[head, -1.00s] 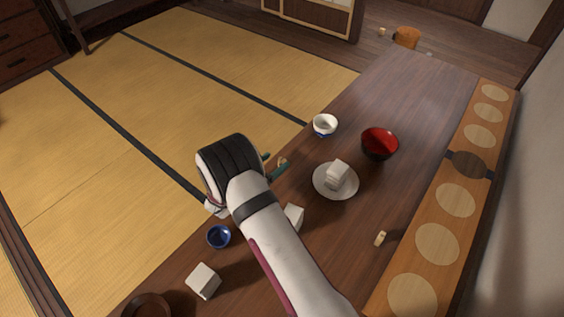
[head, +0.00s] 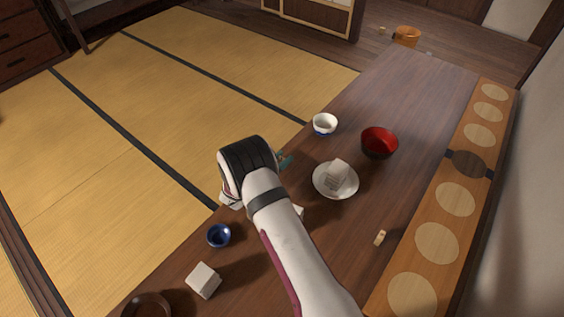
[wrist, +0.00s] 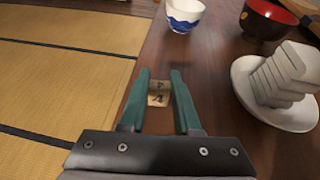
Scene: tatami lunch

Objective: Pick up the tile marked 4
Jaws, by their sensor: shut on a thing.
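My gripper (wrist: 159,86) has green fingers, shut on a small tan tile (wrist: 159,94) in the wrist view. The tile has dark marks on its face; one resembles a 4, but they are too small to read surely. The tile is between the fingertips, over the wooden table near its tatami-side edge; its height above the table is unclear. In the head view my gripper (head: 285,160) is mostly hidden by my wrist, with a bit of green finger showing left of the white plate (head: 320,188).
On the plate is a leaning stack of white slabs (wrist: 282,75). Beyond stand a blue-white bowl (head: 325,124) and a red-black bowl (head: 379,143). Nearer are a blue cup (head: 219,236), a white block (head: 204,281) and a dark dish (head: 147,306). A small tan piece (head: 380,238) lies right.

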